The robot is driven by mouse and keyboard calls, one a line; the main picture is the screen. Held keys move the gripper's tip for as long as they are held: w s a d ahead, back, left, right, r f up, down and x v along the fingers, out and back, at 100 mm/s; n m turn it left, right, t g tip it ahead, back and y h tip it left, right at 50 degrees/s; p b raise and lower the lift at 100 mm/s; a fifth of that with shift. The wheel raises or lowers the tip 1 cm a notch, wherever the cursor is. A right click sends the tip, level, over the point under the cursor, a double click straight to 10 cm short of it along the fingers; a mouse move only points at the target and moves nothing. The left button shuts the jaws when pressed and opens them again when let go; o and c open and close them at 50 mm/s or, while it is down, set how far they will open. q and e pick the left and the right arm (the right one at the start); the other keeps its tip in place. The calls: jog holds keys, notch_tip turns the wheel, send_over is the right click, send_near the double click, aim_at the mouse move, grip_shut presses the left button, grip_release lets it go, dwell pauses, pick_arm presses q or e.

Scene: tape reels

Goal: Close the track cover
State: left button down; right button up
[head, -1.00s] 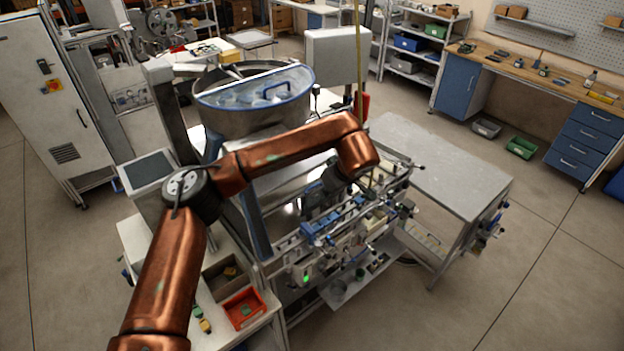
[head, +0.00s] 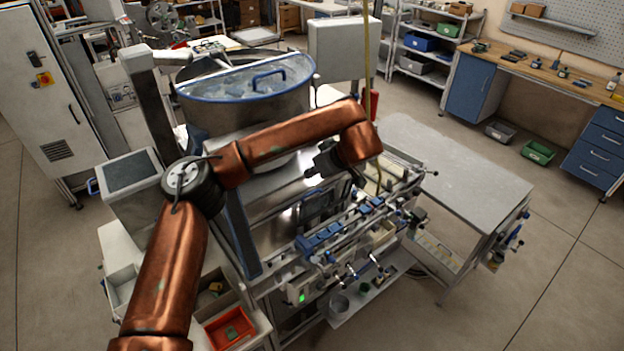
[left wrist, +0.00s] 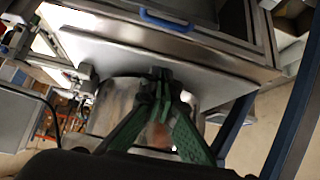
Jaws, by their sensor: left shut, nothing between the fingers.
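The machine's track (head: 345,228), a long rail with blue blocks, runs diagonally along its front. A dark framed panel (head: 322,203) stands upright or tilted just behind the rail; I cannot tell for sure whether it is the track cover. My left gripper (head: 322,163) is above and behind the rail, partly hidden by my copper arm. In the left wrist view its green fingers (left wrist: 160,75) are together and empty, in front of a pale metal plate (left wrist: 130,52). A blue handle (left wrist: 166,21) shows beyond that plate. My right gripper is not in view.
A round bowl with a blue-rimmed clear lid (head: 250,80) stands behind my arm. A grey table (head: 450,170) adjoins the machine on the right. A screen box (head: 130,175) and an orange bin (head: 230,327) are at the left. Open floor lies at right.

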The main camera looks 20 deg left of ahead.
aim_at(303, 191)
pick_arm(q)
jog(key=p+x, duration=0.2)
jog(key=x, duration=0.6)
jog(key=shift+a+f, duration=0.1)
jog(key=shift+a, duration=0.05)
jog(key=shift+s+d+f+p, duration=0.3)
jog(key=shift+s+d+p, duration=0.1)
jog(key=shift+d+p, duration=0.15)
jog(key=shift+s+d+f+p, duration=0.3)
jog(key=shift+s+d+p, duration=0.15)
jog(key=shift+d, duration=0.15)
jog(key=shift+s+d+f, duration=0.2)
jog(key=shift+d, duration=0.2)
jog(key=shift+a+f, duration=0.1)
jog(key=shift+a, duration=0.05)
